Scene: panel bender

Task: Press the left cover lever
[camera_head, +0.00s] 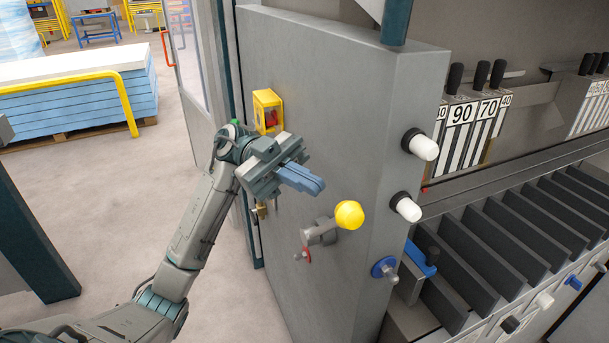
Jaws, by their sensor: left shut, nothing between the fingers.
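A lever with a round yellow knob (349,214) sticks out from the side of the grey cover (315,90), on a grey cylindrical mount. It is the only knobbed lever I see on this face. My left gripper (316,186) is shut and empty, with its blue fingers together. In the picture its fingertips are just above and to the left of the yellow knob, with a visible gap. I cannot tell the gap in depth. My left arm comes in from the lower left. My right gripper is not in view.
A yellow box with a red part (267,111) is on the cover behind my wrist. White knobs (424,147) and a blue-flanged knob (385,268) are on its front edge. Black-handled numbered parts (461,113) stand right. Open floor (110,215) lies left.

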